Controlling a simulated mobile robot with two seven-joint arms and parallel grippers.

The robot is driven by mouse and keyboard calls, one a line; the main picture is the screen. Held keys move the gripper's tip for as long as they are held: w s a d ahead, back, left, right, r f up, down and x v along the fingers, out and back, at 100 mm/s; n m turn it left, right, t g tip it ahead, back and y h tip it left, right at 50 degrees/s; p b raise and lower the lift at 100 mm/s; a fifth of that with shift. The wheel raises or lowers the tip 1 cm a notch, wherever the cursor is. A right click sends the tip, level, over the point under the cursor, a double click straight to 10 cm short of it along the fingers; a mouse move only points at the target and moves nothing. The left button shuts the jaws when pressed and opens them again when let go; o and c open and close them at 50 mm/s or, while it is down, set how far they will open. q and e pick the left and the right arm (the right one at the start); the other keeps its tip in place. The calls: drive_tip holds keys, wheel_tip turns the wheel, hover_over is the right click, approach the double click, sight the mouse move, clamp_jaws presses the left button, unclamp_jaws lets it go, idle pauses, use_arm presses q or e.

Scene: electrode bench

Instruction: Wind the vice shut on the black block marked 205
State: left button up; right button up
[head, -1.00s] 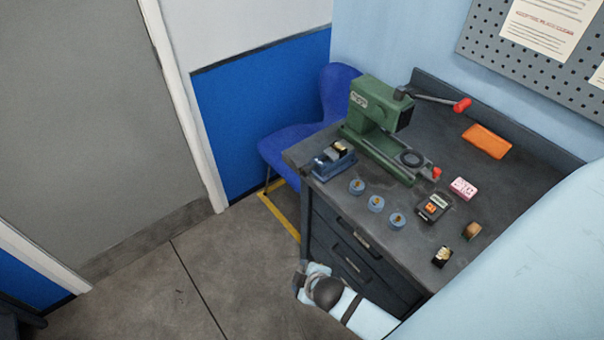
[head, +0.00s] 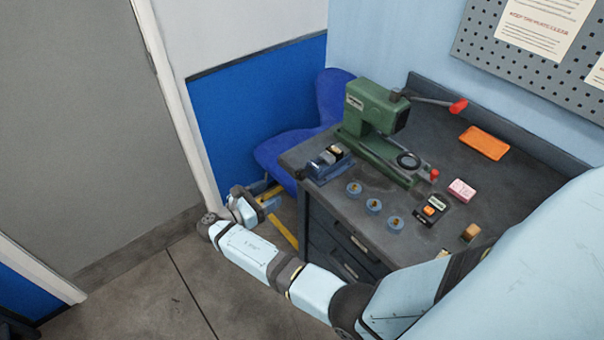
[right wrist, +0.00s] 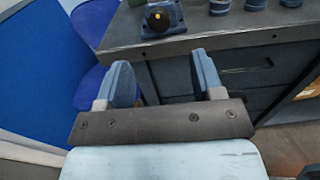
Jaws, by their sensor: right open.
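The small blue vice (head: 326,168) stands at the bench's near left corner. A dark block with a pale yellowish face (head: 335,151) sits at its jaws; its marking is too small to read. I cannot tell whether the jaws touch it. In the right wrist view the vice (right wrist: 176,28) is at the top, with a round dark end and yellow dot (right wrist: 158,17) facing me. My right gripper (head: 272,198) is open and empty, left of the bench corner and apart from the vice. Its two blue fingers (right wrist: 160,64) point toward the bench edge. My left gripper is out of view.
The bench (head: 330,193) also holds a green press (head: 372,110), several round blue-grey pots (head: 373,206), a small meter (head: 437,204), a pink block (head: 461,190) and an orange tray (head: 484,143). A blue chair (head: 275,150) stands close behind my right gripper.

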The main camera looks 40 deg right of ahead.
sight(298, 176)
drive_tip(key=d, duration=0.3)
drive_tip(key=d+p, duration=0.1)
drive_tip(key=d, duration=0.2)
drive_tip(key=w+d+p, duration=0.1)
drive_tip(key=d, duration=0.3)
drive_tip(key=shift+d, duration=0.9)
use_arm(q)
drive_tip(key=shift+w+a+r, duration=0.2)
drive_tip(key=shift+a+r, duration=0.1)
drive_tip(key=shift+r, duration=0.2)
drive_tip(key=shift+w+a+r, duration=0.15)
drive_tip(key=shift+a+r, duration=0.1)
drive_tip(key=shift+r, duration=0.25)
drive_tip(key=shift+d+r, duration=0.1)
use_arm(e)
drive_tip(key=c, duration=0.9)
